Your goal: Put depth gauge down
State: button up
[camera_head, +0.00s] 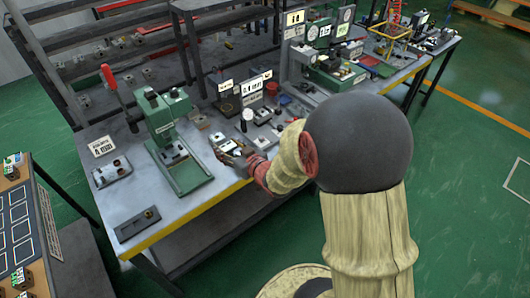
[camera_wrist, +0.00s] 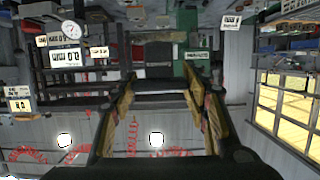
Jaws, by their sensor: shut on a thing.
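My gripper (camera_head: 245,160) is low over the front part of the workbench (camera_head: 190,207), just right of the green press. In the wrist view its two fingers (camera_wrist: 160,98) stand apart, with a dark grey piece (camera_wrist: 163,104) between them. I take this piece to be the depth gauge; its shape is hard to make out. In the head view the gripper and small parts around it largely hide it. I cannot tell whether it touches the bench top.
The green press (camera_head: 165,125) with a red-handled lever stands left of my gripper. Small blocks and black label stands (camera_head: 252,90) crowd the bench behind it. A dark tray (camera_head: 137,224) lies at the front left, with bare bench between it and the press.

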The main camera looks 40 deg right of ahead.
jog(key=shift+s+d+f, duration=0.2)
jog(key=shift+d+f, duration=0.15)
jog(key=shift+f, duration=0.05)
jog(key=shift+w+d+f, duration=0.15)
jog(key=shift+w+f, duration=0.05)
jog(key=shift+f, duration=0.1)
jog(key=w+d+f, duration=0.1)
jog(key=w, duration=0.1)
jog(key=w+d+f+b, duration=0.1)
jog(key=w+d, duration=0.1)
jog(key=w+d+f+b, duration=0.1)
jog(key=w+d+f, duration=0.1)
jog(key=w, duration=0.1)
jog(key=shift+d+f, duration=0.1)
jog(key=w+d+f+b, duration=0.1)
jog(key=w+d+f, duration=0.1)
jog(key=w+f, duration=0.1)
jog(key=shift+d+f+b, duration=0.25)
jog(key=shift+f+b, duration=0.05)
jog(key=shift+f, duration=0.6)
jog(key=shift+w+d+f+b, duration=0.15)
jog(key=shift+f+b, duration=0.2)
jog(key=shift+f, duration=0.55)
jog(key=shift+w+f+b, duration=0.15)
jog(key=shift+f+b, duration=0.2)
jog(key=shift+f, duration=0.55)
jog(key=shift+f+b, duration=0.35)
jog(key=shift+f, duration=0.1)
